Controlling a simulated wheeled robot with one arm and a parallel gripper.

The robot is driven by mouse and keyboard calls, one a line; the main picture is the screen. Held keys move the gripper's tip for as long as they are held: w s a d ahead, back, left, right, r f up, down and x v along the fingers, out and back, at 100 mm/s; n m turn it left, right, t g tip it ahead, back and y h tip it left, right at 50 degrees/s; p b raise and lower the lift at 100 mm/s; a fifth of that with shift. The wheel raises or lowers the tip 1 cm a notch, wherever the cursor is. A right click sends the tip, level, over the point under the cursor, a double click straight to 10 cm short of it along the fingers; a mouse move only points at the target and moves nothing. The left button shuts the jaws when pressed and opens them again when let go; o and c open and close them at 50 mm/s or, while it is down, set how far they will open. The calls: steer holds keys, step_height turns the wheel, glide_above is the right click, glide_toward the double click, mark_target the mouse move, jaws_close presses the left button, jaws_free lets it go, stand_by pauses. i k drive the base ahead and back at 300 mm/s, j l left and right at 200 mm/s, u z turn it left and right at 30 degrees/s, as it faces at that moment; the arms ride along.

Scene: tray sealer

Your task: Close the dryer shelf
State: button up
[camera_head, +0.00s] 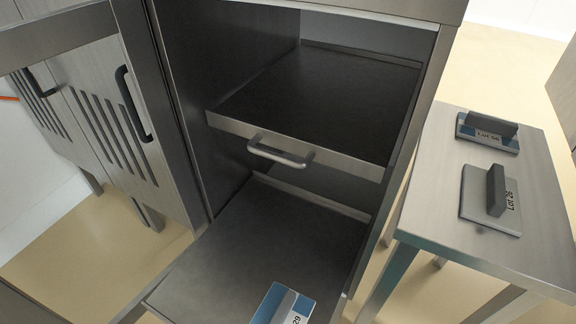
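The open metal cabinet (435,95) shows two dark shelves in the head view. The upper shelf (325,100) has a metal front edge with a grey bar handle (280,152), and sits mostly within the cabinet. The lower shelf (235,240) is pulled out well forward; its front edge is cut off by the bottom of the picture. A blue and white block (284,303) with a label reading "29" lies on the lower shelf near the bottom edge. My gripper is not in view.
A metal side table (455,145) on the right bears two grey-handled blocks, labelled "Lot 56" (487,132) and "Lot 29" (490,198). On the left are slotted metal doors (110,110) with black handles. Beige floor (100,255) is free at lower left.

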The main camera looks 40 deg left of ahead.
mark_target(272, 229)
steer(key=u, duration=0.4)
steer(key=k+j+u, duration=0.1)
steer(key=u, duration=0.75)
steer(key=k+j+u, duration=0.1)
steer(key=u, duration=0.35)
steer(key=j+u, duration=0.1)
steer(key=u, duration=0.3)
steer(key=j+u, duration=0.1)
steer(key=u, duration=0.35)
